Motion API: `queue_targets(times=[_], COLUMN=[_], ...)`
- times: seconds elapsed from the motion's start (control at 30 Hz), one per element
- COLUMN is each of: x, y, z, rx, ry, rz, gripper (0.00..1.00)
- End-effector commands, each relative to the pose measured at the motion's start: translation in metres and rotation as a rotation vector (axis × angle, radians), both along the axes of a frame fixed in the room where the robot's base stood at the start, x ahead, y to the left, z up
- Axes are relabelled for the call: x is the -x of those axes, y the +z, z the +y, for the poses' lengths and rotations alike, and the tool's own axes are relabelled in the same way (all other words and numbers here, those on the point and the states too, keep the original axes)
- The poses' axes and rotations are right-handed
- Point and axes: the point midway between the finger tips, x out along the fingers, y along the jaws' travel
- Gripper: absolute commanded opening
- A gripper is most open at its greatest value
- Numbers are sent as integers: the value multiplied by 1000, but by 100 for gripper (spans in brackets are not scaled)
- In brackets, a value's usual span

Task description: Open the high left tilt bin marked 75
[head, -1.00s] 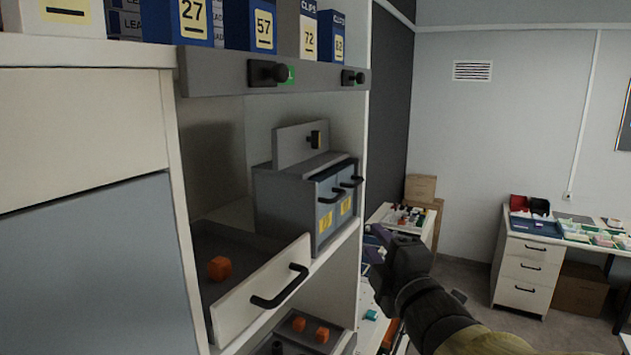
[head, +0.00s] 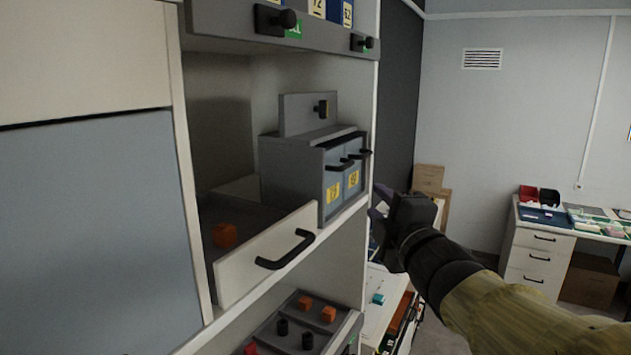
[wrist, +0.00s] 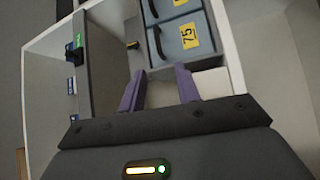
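Two grey-blue tilt bins sit side by side in a grey housing (head: 290,170) on the shelf, each with a black handle and a yellow label. The left bin (head: 333,212) has a label that is hard to read in the head view. In the wrist view a bin (wrist: 181,52) clearly reads 75. Both bins look shut. My gripper (wrist: 159,90) is open and empty, its two purple fingers apart below the bin marked 75 in the wrist picture. In the head view my gripper (head: 379,213) is right of the bins, its fingers partly hidden.
A pulled-out white-fronted drawer (head: 262,262) with an orange block (head: 225,235) juts out left of the bins. Black knobs (head: 275,19) stick out from the rail above. A desk (head: 540,250) stands far right.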

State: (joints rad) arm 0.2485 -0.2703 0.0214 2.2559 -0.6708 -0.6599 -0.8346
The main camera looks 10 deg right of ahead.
Motion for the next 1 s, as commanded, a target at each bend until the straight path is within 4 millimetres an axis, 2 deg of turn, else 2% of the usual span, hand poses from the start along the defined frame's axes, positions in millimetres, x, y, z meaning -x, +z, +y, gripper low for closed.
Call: queue_targets(times=[0.03, 0.5, 0.6, 1.0], x=[-1, -10, -30, -96], y=[-5, 0, 7, 17], z=[1, 0, 2, 13], rx=[1, -3, -3, -4], ry=[1, -17, -18, -16], rz=[-2, -10, -5, -4], gripper=[33, 33, 33, 33])
